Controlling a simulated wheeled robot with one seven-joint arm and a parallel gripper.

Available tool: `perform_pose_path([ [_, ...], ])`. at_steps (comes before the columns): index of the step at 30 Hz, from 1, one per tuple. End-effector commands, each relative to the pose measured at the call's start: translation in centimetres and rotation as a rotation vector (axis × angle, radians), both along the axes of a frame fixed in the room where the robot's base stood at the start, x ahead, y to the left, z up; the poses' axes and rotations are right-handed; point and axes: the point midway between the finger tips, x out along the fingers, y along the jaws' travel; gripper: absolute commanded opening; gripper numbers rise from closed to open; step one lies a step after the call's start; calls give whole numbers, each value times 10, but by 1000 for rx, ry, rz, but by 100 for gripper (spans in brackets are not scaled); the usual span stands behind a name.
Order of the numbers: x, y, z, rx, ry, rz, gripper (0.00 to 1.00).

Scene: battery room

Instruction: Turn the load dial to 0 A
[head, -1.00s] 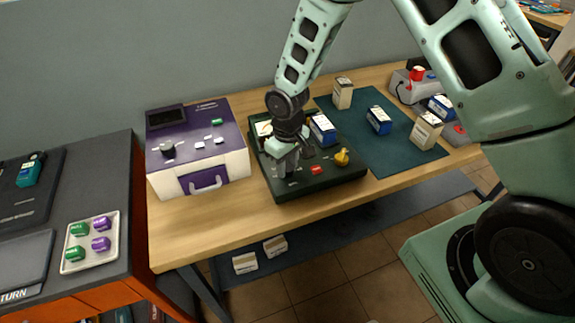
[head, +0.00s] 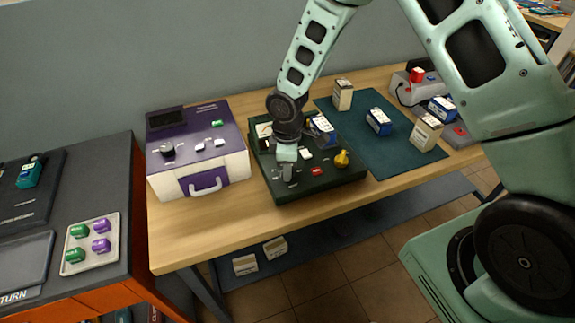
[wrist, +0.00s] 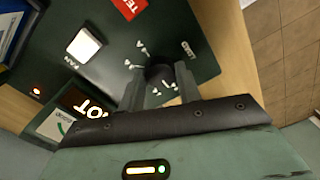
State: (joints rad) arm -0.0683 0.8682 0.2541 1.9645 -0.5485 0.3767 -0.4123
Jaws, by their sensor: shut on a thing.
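The dark green test unit (head: 335,178) stands on the wooden bench. In the wrist view its dark panel (wrist: 110,75) shows the black load dial (wrist: 159,73) with small white scale marks around it. My gripper (wrist: 161,84) is shut on the dial, one finger on each side. The scale numbers are too small and tilted to read, and the dial's pointer is not clear. In the head view my gripper (head: 286,171) points down at the front left of the unit and hides the dial.
A purple-topped charger (head: 193,125) stands left. Several batteries stand on the green mat (head: 385,148).

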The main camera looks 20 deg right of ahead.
Motion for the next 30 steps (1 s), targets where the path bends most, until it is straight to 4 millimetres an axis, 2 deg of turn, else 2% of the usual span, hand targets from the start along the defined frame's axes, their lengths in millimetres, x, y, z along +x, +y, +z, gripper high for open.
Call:
perform_pose_path([
  [17,1,0,1,1,-4,31,11],
  [18,1,0,1,1,-4,31,45],
  [19,1,0,1,1,-4,31,53],
  [20,1,0,1,1,-4,31,56],
  [30,1,0,4,0,-2,29,56],
])
